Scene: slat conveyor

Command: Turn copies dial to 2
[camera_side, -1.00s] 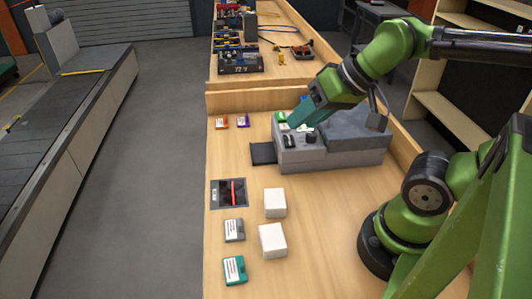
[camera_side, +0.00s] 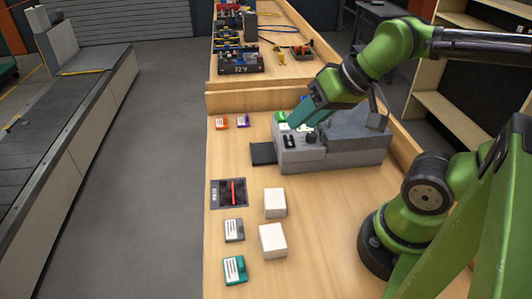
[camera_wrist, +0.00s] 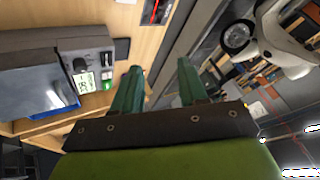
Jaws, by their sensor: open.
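The copies dial appears to be the black round knob (camera_side: 311,138) on the front panel of the grey machine (camera_side: 350,157). The knob also shows in the wrist view (camera_wrist: 80,64), beside a lit display (camera_wrist: 84,84) and a green button (camera_wrist: 107,85). The dial's setting is too small to read. My gripper (camera_side: 294,122) is open with teal fingers, above the back left of the panel near the green button (camera_side: 281,117). In the wrist view my gripper (camera_wrist: 160,70) has nothing between its fingers, and the dial lies left of them, apart from them.
Orange (camera_side: 221,123) and purple (camera_side: 243,121) cartridges lie left of the machine. A dark tray with a red item (camera_side: 232,193), grey (camera_side: 234,230) and teal (camera_side: 235,270) cartridges, and two white blocks (camera_side: 272,241) lie in front. A conveyor (camera_side: 75,130) runs at far left.

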